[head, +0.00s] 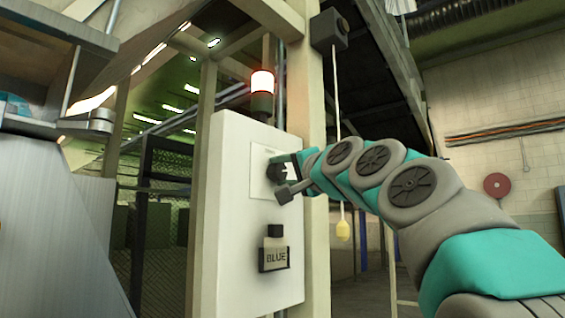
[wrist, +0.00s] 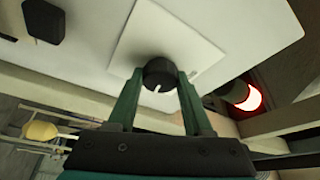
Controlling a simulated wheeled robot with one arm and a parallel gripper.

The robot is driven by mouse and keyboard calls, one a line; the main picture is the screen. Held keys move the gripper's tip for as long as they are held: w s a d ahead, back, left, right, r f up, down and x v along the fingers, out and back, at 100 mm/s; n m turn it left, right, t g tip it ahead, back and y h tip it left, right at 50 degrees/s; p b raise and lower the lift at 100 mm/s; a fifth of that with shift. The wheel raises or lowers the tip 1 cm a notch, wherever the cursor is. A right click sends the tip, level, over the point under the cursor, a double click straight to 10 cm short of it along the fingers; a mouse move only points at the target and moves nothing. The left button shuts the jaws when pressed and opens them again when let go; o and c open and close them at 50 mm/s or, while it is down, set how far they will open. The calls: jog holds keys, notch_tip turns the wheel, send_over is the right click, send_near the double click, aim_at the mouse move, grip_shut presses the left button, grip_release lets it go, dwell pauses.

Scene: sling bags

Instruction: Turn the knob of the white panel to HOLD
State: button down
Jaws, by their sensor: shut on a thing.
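The white panel (head: 228,220) stands upright on a post in the head view. Its dark round knob (wrist: 160,73) sits on a pale square plate (wrist: 205,50), with a white pointer mark toward the gripper side in the wrist view. In the head view the knob (head: 274,171) is partly hidden by my gripper (head: 286,168). My gripper (wrist: 160,76) has one finger on each side of the knob and is shut on it. No HOLD lettering is readable on the plate in either view.
A lit red beacon (head: 262,82) stands above the panel. A holder marked BLUE (head: 274,258) is on the panel below the knob. A yellow pull handle (head: 343,230) hangs on a cord from a dark box (head: 328,30), behind my arm.

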jog(key=shift+r+m+h, duration=0.1)
jog(key=shift+m+h, duration=0.4)
jog(key=shift+m, duration=0.7)
jog(key=shift+g, duration=0.3)
jog(key=shift+c, duration=1.5)
grip_release()
jog(key=b+v, duration=0.1)
jog(key=v, duration=0.6)
jog(key=shift+s+d+b, duration=0.25)
jog(key=shift+s+b, duration=0.1)
